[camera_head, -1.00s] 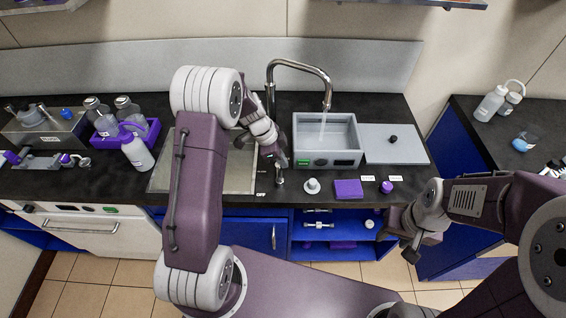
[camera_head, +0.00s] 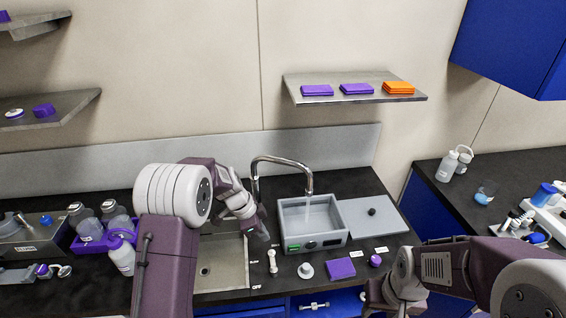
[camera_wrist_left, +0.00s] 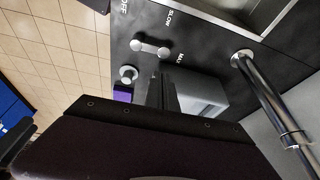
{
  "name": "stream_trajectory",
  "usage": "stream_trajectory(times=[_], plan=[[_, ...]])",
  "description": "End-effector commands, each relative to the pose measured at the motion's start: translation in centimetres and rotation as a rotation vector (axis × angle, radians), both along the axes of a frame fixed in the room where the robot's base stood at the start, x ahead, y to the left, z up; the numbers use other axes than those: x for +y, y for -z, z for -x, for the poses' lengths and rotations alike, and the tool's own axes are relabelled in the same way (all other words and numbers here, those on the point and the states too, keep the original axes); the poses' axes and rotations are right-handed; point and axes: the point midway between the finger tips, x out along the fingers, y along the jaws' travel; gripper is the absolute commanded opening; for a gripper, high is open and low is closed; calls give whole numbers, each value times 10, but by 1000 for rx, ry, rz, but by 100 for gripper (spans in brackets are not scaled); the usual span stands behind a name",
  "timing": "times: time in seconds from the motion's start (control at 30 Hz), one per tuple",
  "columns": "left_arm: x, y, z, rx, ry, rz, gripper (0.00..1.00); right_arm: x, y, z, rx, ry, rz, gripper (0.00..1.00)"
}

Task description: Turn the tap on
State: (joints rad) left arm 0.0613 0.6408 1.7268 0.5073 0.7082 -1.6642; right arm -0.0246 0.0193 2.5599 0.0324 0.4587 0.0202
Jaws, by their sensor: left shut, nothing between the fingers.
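The chrome tap (camera_head: 283,161) arches over a grey tub, and a pale water stream shows below its spout. Its small lever (camera_head: 272,262) stands on the dark counter in front. In the left wrist view the lever (camera_wrist_left: 150,48) points toward the MAX label, away from OFF; SLOW lies between them. My left gripper (camera_head: 262,231) is shut and empty, behind the lever and apart from it, near the tub's left side. Its closed fingers also show in the left wrist view (camera_wrist_left: 162,94). My right gripper (camera_head: 377,297) is at the bottom edge, and its fingers are unclear.
The grey tub (camera_head: 290,240) stands right of the sink basin (camera_head: 222,281). A white knob-like piece (camera_head: 305,270), a purple block (camera_head: 341,268) and a purple cap (camera_head: 375,261) lie in front. Bottles (camera_head: 121,256) stand left. A shelf (camera_head: 355,99) hangs above.

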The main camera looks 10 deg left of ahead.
Motion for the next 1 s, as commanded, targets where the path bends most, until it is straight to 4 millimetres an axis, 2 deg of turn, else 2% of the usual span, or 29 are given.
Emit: stream_trajectory(times=[0.07, 0.17, 0.27, 0.33, 0.4, 0.5, 0.63, 0.7, 0.8, 0.93, 0.97, 1.0], plan=[[-2, -6, -2, -13, 5, -1, 0, 0, 0, 0, 0, 0, 0, 44], [-8, -36, -5, -74, 21, -4, 0, 0, 0, 0, 0, 0, 0, 44], [-10, -60, 32, -82, 50, -44, 0, 0, 0, 0, 0, 0, 0, 44], [-4, -65, 72, -37, -49, -81, 0, 0, 0, 0, 0, 0, 0, 44], [6, -61, 110, 20, -210, -111, 0, 0, 0, 0, 0, 0, 0, 44], [20, -51, 156, 97, -477, -138, 0, 0, 0, 0, 0, 0, 0, 44], [36, -31, 201, 193, -837, -156, 0, 0, 0, 0, 0, 0, 0, 44], [40, -25, 210, 223, -998, -152, 0, 0, 0, 0, 0, 0, 0, 44], [42, -25, 206, 229, -1156, -122, 0, 0, 0, 0, 0, 0, 0, 44], [42, -25, 205, 240, -1236, -105, 0, 0, 0, 0, 0, 0, 0, 44], [42, -25, 205, 241, -1239, -105, 6, 0, 0, 0, 0, 0, 0, 44], [42, -25, 205, 241, -1240, -105, 17, 0, 0, 0, 0, 0, 0, 44]])
